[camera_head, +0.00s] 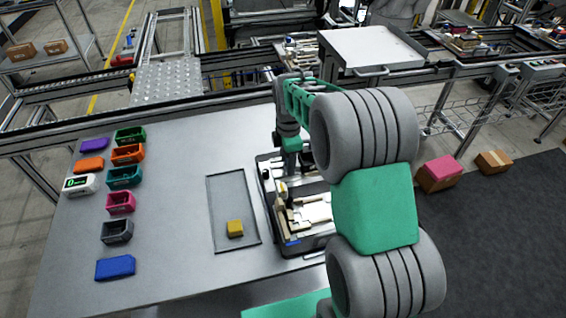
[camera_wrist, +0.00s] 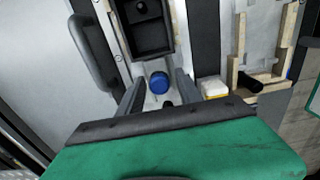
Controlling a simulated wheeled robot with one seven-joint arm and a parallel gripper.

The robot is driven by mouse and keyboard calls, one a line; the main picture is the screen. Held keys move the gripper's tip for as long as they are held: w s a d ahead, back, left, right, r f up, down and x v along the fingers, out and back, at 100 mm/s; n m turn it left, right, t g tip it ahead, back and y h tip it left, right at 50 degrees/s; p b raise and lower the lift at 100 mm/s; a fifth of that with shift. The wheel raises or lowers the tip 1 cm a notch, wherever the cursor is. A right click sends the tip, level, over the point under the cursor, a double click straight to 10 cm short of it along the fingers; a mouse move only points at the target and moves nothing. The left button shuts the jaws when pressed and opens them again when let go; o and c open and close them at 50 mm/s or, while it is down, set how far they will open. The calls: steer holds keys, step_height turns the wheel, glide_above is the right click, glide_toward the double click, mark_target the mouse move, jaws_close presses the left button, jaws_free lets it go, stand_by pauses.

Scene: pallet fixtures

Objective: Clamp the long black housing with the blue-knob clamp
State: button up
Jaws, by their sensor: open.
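The long black housing (camera_wrist: 150,38) lies in a pale fixture at the top centre of the wrist view. The round blue knob (camera_wrist: 159,83) of the clamp shows just below the housing's near end. My gripper (camera_wrist: 160,80) is open, with one grey finger on each side of the knob. Gaps show between the fingers and the knob, and I cannot tell the height between them. The clamp's body under the knob is mostly hidden. In the head view my arm covers much of the black pallet (camera_head: 265,178), and the housing and knob cannot be made out.
Pale wooden fixtures (camera_head: 308,211) stand on the pallet's near part. A yellow block (camera_head: 235,228) lies in a shallow grey tray (camera_head: 222,190) to its left. Several coloured bins, including a pink one (camera_head: 120,202), line the table's left side. Bare table lies between.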

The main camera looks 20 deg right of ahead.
steer(key=shift+r+p, duration=2.65)
steer(key=shift+r, duration=1.4)
steer(key=s+a+r+m+t, duration=0.1)
steer(key=s+r+m+t, duration=0.1)
steer(key=s+r+m, duration=0.3)
steer(key=s+a+r+m+t, duration=0.1)
steer(key=s+r+m, duration=0.4)
steer(key=s+m, duration=0.7)
steer(key=shift+s+a+r+t, duration=0.25)
steer(key=shift+s+t, duration=0.4)
steer(key=shift+t, duration=0.05)
